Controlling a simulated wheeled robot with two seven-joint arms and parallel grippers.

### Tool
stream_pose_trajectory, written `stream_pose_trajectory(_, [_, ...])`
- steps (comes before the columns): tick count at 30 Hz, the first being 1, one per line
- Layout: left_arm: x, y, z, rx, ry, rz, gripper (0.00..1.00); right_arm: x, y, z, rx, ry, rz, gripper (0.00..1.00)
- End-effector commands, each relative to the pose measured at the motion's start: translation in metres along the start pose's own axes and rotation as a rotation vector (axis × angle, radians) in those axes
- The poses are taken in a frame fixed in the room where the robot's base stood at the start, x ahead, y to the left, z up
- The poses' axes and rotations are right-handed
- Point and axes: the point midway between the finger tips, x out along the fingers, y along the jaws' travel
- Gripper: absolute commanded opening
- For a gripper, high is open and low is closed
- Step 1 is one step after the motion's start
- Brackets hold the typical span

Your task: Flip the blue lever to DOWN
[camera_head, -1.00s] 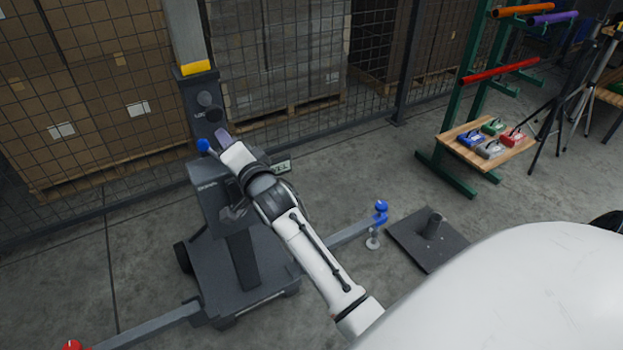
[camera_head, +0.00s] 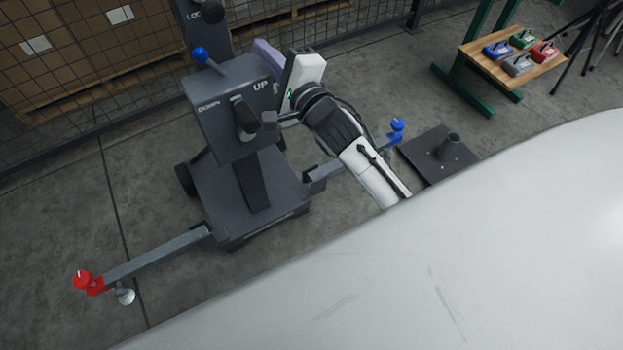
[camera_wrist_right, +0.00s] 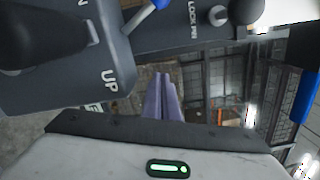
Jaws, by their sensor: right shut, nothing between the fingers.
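The blue-tipped lever (camera_head: 200,55) stands on top of the grey control box (camera_head: 235,95), its ball leaning toward the upper left. The box's front is marked DOWN on the left and UP on the right. Part of the lever shows at the top of the right wrist view (camera_wrist_right: 143,15). My right gripper (camera_head: 265,52) has purple fingers, shut and empty, beside the box's UP end, to the right of the lever and apart from its ball. The fingers also show in the right wrist view (camera_wrist_right: 162,90). My left gripper is not in view.
A dark handle (camera_head: 243,118) sticks out of the box's front. A post with a LOCK-marked knob (camera_head: 210,10) stands behind. The cart's outriggers carry red (camera_head: 82,280) and blue (camera_head: 397,125) knobs. A wire fence (camera_head: 100,95) runs behind. Open floor lies left of the cart.

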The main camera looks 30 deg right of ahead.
Motion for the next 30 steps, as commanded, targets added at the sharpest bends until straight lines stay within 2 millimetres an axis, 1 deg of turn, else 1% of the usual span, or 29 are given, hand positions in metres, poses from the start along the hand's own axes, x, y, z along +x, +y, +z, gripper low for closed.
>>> stream_pose_trajectory(1, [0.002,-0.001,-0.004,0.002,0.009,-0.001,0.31,-0.003,0.001,-0.011,-0.004,0.000,0.001,0.00])
stream_pose_trajectory(3, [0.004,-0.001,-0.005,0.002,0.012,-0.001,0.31,-0.007,0.001,-0.025,-0.005,0.001,0.001,0.00])
stream_pose_trajectory(5, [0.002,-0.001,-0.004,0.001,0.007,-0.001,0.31,-0.021,0.001,-0.022,0.002,-0.001,0.002,0.00])
stream_pose_trajectory(9, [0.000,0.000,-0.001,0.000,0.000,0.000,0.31,-0.050,0.001,-0.022,0.000,0.000,0.002,0.00])
stream_pose_trajectory(18, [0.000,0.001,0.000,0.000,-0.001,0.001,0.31,-0.110,0.000,-0.022,-0.002,0.001,0.002,0.00])
stream_pose_trajectory(23, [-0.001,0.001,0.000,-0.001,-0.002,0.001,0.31,-0.117,0.033,-0.025,-0.186,0.008,0.083,0.00])
stream_pose_trajectory(30, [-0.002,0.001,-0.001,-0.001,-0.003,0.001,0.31,-0.135,0.077,-0.030,-0.445,-0.009,0.198,0.00])
